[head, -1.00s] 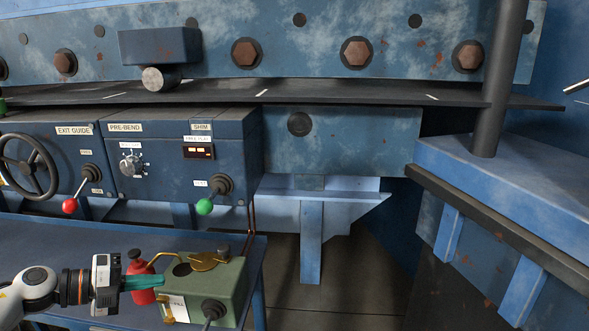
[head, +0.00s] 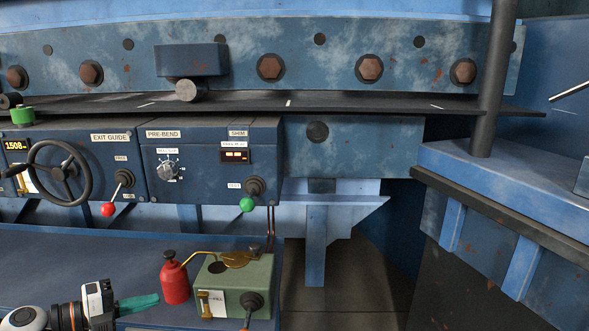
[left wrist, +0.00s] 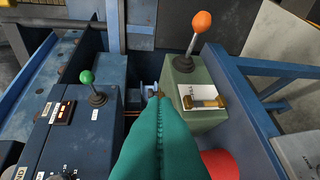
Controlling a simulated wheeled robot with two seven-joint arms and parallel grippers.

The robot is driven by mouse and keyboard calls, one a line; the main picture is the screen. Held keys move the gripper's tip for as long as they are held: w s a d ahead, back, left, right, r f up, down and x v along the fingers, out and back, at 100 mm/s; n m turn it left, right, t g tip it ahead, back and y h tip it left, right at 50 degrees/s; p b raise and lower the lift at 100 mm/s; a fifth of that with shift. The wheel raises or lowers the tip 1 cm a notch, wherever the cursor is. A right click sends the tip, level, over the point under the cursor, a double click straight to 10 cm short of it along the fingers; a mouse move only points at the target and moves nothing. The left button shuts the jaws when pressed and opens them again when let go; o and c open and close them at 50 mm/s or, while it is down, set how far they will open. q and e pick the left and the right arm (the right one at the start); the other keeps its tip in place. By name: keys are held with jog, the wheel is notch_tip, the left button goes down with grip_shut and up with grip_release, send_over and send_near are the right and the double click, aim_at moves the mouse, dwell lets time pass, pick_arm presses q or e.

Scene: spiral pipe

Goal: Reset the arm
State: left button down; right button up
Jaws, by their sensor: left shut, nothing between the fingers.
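My left gripper (head: 138,303) has teal fingers, shut with nothing between them. In the head view it is low at the left, above the blue bench and left of a red oil can (head: 175,280) and a green box (head: 238,285). In the left wrist view the teal fingers (left wrist: 158,125) fill the lower middle, pointing toward the gap beside the green box (left wrist: 210,95). An orange-knobbed lever (left wrist: 197,35) stands up from that box. The red can (left wrist: 222,163) is partly hidden at the lower right. My right gripper does not show.
A blue control panel (head: 205,185) stands behind the bench, with a handwheel (head: 60,171), a red-knobbed lever (head: 109,207) and a green-knobbed lever (head: 247,203). The blue bench top (head: 90,258) has free room left of the can. A dark pole (head: 490,90) stands at the right.

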pick_arm(q)
jog(key=s+d+f+n+t+y, duration=0.3)
jog(key=d+f+n+t+y, duration=0.45)
jog(key=n, duration=0.85)
jog(key=s+d+f+n+g+y, duration=0.1)
jog(key=s+f+n+g+y, duration=0.25)
jog(key=s, duration=0.55)
jog(key=s+f+n+g+h, duration=0.1)
jog(key=s+f+n+g, duration=0.2)
jog(key=s+f+g, duration=0.4)
jog(key=s+d+f+n+g+y, duration=0.1)
jog(key=s+f+n+g+y, duration=0.15)
jog(key=s, duration=0.75)
notch_tip(320, 180, down, 25)
jog(key=s+g, duration=0.1)
jog(key=g, duration=0.1)
jog(key=s+a+f+g, duration=0.1)
jog(key=s+a+f, duration=0.2)
jog(key=s+f, duration=1.4)
jog(key=shift+f, duration=0.2)
